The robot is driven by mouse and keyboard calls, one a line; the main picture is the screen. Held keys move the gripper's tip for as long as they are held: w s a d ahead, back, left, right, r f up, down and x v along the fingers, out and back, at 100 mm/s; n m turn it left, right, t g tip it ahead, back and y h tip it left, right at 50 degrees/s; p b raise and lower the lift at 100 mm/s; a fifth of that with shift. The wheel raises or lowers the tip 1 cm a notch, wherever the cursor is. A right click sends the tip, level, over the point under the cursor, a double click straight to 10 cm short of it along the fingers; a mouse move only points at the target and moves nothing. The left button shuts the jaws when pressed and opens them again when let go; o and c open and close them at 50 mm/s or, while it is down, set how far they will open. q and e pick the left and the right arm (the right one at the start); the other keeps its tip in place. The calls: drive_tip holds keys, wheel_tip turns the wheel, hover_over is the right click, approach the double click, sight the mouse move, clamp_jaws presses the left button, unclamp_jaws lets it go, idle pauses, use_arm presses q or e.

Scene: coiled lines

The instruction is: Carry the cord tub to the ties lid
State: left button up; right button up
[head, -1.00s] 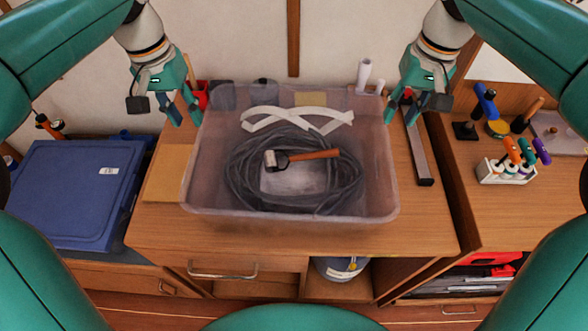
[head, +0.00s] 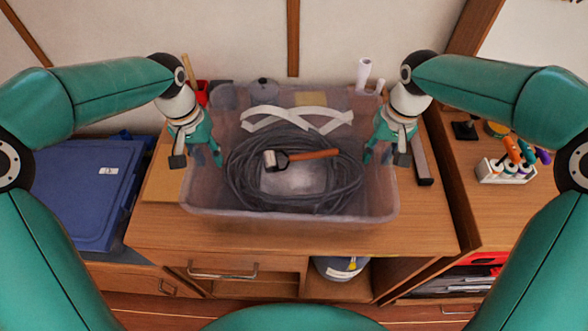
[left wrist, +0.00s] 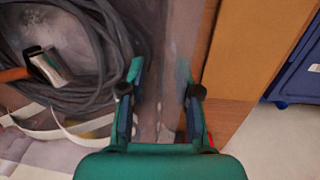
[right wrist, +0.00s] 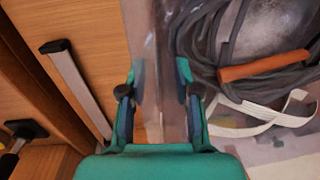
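The cord tub (head: 290,217) is a clear plastic tub on the wooden worktop, holding a coil of dark cable (head: 245,180), a mallet (head: 315,154) with an orange handle and a white strap (head: 265,113). My left gripper (head: 205,160) is open at its left wall; in the left wrist view (left wrist: 160,90) the wall runs between the fingers. My right gripper (head: 379,158) is open at the right wall, which lies between its fingers in the right wrist view (right wrist: 158,90). A blue lid (head: 85,190) tops a box at left; its white label is too small to read.
A dark-and-grey bar (head: 421,160) lies right of the tub. White rolls (head: 364,74) stand behind it. A tool rack (head: 505,170) is on the right bench. A tan board (head: 166,170) lies between the tub and the blue lid. The worktop in front is clear.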

use_arm(q)
clamp_jaws()
use_arm(e)
clamp_jaws()
use_arm(q)
drive_tip(key=shift+r, duration=0.1)
use_arm(e)
drive_tip(key=shift+r, duration=0.1)
